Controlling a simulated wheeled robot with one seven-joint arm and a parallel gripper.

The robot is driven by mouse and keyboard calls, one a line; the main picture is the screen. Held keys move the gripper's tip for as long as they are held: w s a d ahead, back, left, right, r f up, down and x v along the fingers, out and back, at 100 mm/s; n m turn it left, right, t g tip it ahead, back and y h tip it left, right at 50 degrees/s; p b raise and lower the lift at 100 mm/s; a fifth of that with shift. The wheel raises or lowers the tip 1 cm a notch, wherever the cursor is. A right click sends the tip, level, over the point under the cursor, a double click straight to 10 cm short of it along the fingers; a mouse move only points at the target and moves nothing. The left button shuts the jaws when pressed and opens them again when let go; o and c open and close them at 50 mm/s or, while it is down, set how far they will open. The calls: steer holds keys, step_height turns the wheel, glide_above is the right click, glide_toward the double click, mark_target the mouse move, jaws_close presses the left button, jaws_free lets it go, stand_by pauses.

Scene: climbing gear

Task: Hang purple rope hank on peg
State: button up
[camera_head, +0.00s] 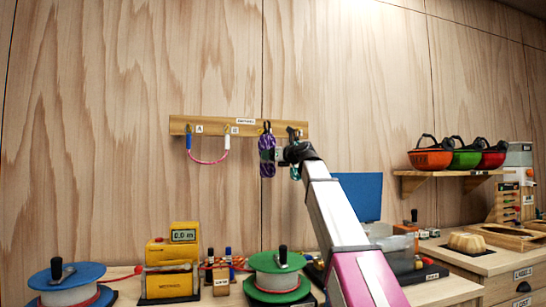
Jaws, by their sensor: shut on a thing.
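The purple rope hank (267,157) is upright in front of the wooden peg rail (215,126) on the wall, right of the rail's middle. A dark loop at its top reaches up to the rail. I cannot tell whether the loop is around a peg or only in front of one. My gripper (280,155) meets the hank from the right and is shut on it. The fingertips are small and partly hidden against the hank.
A pink cord with blue and white ends (210,161) hangs left on the rail. A teal item (295,172) shows behind my wrist. Below are a yellow meter (171,262), a green reel (276,263) and a blue reel (67,276). Helmets (430,158) sit on a right shelf.

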steer(key=w+a+f, duration=0.1)
steer(key=w+a, duration=0.1)
steer(key=w, duration=0.5)
steer(key=shift+w+f, duration=0.15)
steer(key=shift+f, duration=0.05)
stand_by(0.8)
steer(key=shift+a, duration=0.1)
stand_by(0.4)
steer(key=o, duration=1.2)
steer(key=shift+c, duration=0.2)
